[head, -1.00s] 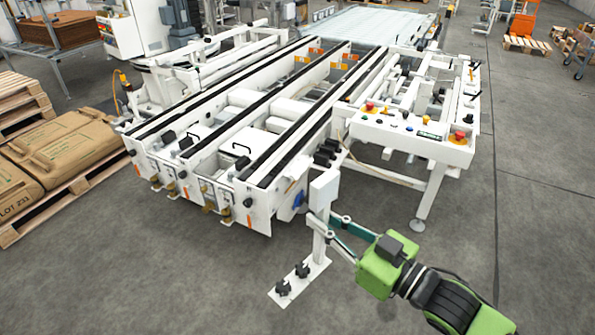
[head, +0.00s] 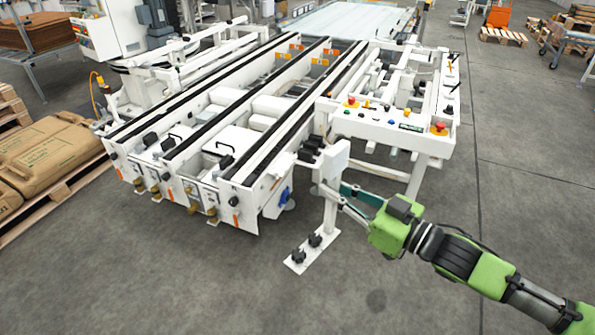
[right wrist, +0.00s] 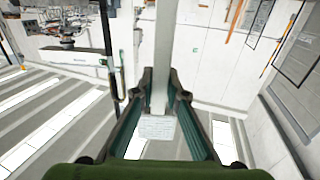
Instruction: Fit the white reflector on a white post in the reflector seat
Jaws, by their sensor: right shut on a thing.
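The white reflector (head: 335,158) is a flat plate at the top of a white post (head: 329,212). A white foot plate with two black knobs (head: 312,250) is at the post's lower end and moves with it. My right gripper (head: 337,194) is shut on the post below the reflector. In the right wrist view the post (right wrist: 162,60) runs up between the fingers. The assembly is upright in front of the machine's near corner; I cannot tell its gap to the floor. I cannot make out the reflector seat. My left gripper is not in view.
The white conveyor machine (head: 230,190) fills the middle, its control panel (head: 390,122) just behind the reflector. Black cylinders (head: 312,148) on its corner are close to the reflector in the picture. Sacks on a pallet (head: 45,155) are at the left. The front floor is clear.

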